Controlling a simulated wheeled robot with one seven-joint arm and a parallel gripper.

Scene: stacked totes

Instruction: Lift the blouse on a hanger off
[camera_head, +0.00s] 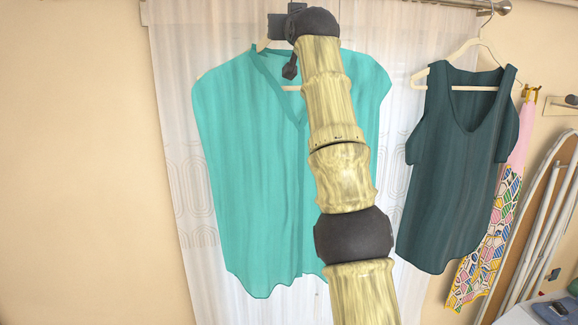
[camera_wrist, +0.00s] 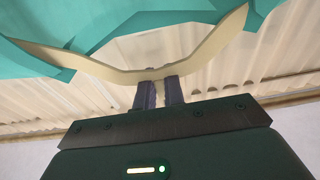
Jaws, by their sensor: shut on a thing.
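The turquoise blouse (camera_head: 245,160) hangs on a pale hanger (camera_head: 262,44) in the head view, in front of a white curtain. My gripper (camera_head: 290,68) is at the blouse's neckline, partly hidden behind my own arm. In the wrist view, the two dark fingers of my gripper (camera_wrist: 159,90) are shut on the pale hanger (camera_wrist: 190,66) near its middle. The turquoise cloth (camera_wrist: 140,22) of the blouse lies over both arms of the hanger. The hook of this hanger is hidden, so I cannot tell whether it touches the rod.
A metal rod (camera_head: 440,3) runs along the top. A dark teal top (camera_head: 455,170) on a hanger (camera_head: 450,60) hangs to the right. A patterned cloth (camera_head: 487,240) and an ironing board (camera_head: 540,220) are farther right. The wall (camera_head: 80,160) at left is bare.

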